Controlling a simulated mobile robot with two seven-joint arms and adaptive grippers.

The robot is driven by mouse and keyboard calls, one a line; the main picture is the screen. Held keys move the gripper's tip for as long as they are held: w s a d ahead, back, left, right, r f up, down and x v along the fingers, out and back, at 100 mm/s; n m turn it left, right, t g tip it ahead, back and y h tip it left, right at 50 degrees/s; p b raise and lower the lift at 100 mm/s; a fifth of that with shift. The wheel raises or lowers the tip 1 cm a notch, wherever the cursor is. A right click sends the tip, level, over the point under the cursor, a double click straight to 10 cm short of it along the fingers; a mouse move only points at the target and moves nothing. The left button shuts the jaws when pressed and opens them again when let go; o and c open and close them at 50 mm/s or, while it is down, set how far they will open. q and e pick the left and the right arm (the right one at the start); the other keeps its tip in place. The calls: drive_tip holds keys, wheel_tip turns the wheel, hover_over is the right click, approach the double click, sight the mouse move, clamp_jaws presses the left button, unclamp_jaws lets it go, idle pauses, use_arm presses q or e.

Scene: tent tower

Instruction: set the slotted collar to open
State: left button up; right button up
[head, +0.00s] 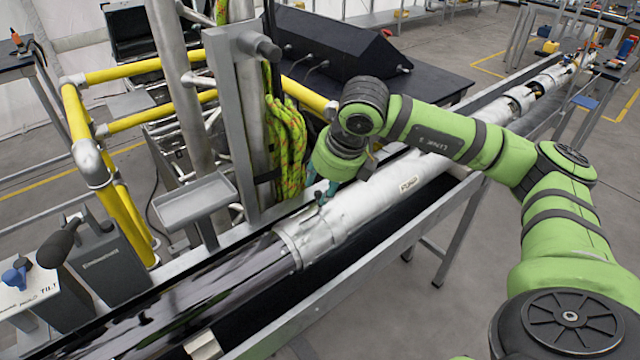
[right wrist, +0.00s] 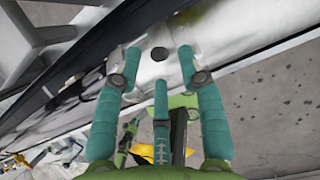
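The long silver tube lies in a black trough, with a ring-like metal collar (head: 299,243) at its near end, where dark glossy pipe begins; I take this as the slotted collar. My right gripper (head: 322,190) is just above the tube beside the collar. In the right wrist view my right gripper (right wrist: 160,62) has its three teal fingers spread, with a gap between the tips. A dark round knob or hole (right wrist: 159,53) shows between the tips on the pale metal surface; I cannot tell whether they touch it. The slot's position is unclear. My left gripper is not in view.
A grey upright post (head: 235,120) with a small tray (head: 195,198) stands left of the tube. Coiled yellow-green rope (head: 286,140) hangs beside it. Yellow rails (head: 85,140) and a lever console (head: 110,265) are at left.

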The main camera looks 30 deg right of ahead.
drive_tip(key=shift+x, duration=1.2)
drive_tip(key=shift+c, duration=0.4)
clamp_jaws()
